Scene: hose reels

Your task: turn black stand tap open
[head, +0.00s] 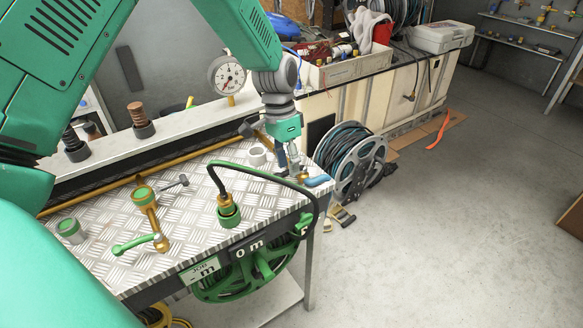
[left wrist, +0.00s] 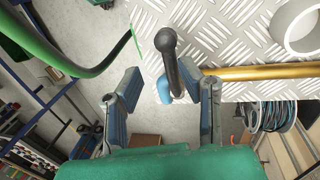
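In the left wrist view a black lever with a round end (left wrist: 170,60) lies between my spread fingers; it looks like the black stand tap's handle. I see no clear contact with either finger. A blue spout-like piece (left wrist: 165,90) shows beside it, and also at the bench's right corner in the head view (head: 318,181). There my left gripper (head: 288,170) points down over that corner and hides most of the tap. My left gripper (left wrist: 168,100) is open and empty. My right gripper is not in view.
The tread-plate bench (head: 100,262) holds a brass tap with a green lever (head: 132,244) and a green hose connector (head: 228,211). A black hose arches near my gripper. A green reel (head: 240,280) hangs below. A grey reel (head: 355,160) stands behind. Floor at right is clear.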

